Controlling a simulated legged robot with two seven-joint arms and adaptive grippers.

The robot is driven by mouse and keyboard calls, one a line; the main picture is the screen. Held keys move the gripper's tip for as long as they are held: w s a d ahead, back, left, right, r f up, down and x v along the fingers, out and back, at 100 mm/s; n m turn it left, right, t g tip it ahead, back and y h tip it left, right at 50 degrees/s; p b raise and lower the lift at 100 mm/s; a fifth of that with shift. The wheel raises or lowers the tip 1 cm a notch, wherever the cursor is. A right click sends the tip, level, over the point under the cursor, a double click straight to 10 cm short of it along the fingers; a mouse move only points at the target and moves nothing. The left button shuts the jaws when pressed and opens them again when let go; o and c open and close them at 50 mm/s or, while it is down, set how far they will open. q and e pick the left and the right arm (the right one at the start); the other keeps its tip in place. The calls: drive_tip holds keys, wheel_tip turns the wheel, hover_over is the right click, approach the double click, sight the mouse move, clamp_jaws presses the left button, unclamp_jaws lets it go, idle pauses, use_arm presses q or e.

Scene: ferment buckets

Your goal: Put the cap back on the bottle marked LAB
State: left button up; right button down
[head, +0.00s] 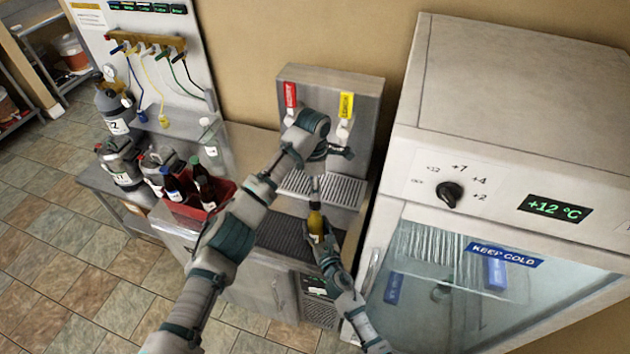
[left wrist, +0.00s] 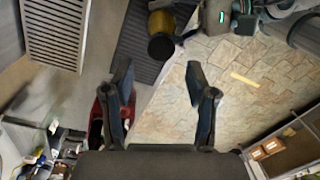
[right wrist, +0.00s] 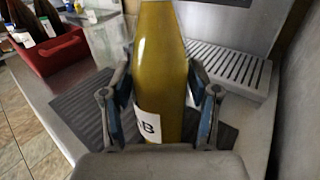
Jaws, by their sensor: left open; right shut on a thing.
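The bottle (head: 316,222) is yellow-olive with a white label. In the right wrist view the bottle (right wrist: 161,70) stands upright, and its label shows a "B", the rest cut off by a finger. My right gripper (head: 318,240) is shut around its body; the fingers (right wrist: 160,88) sit on both sides. My left gripper (head: 338,152) is open and empty, above the bottle and in front of the taps. In the left wrist view the bottle (left wrist: 161,22) lies beyond the open fingers (left wrist: 158,80), with a dark round end towards me. I cannot make out a loose cap.
A red crate (head: 180,208) with dark bottles stands left on the counter. A dispenser (head: 310,80) with red- and yellow-tagged taps and a drip grate (head: 340,190) is behind. A dark mat (head: 280,238) lies in front. A cold cabinet (head: 500,150) blocks the right side.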

use_arm(q)
drive_tip(key=f, duration=0.6)
drive_tip(key=shift+s, duration=0.2)
drive_tip(key=shift+d, duration=0.1)
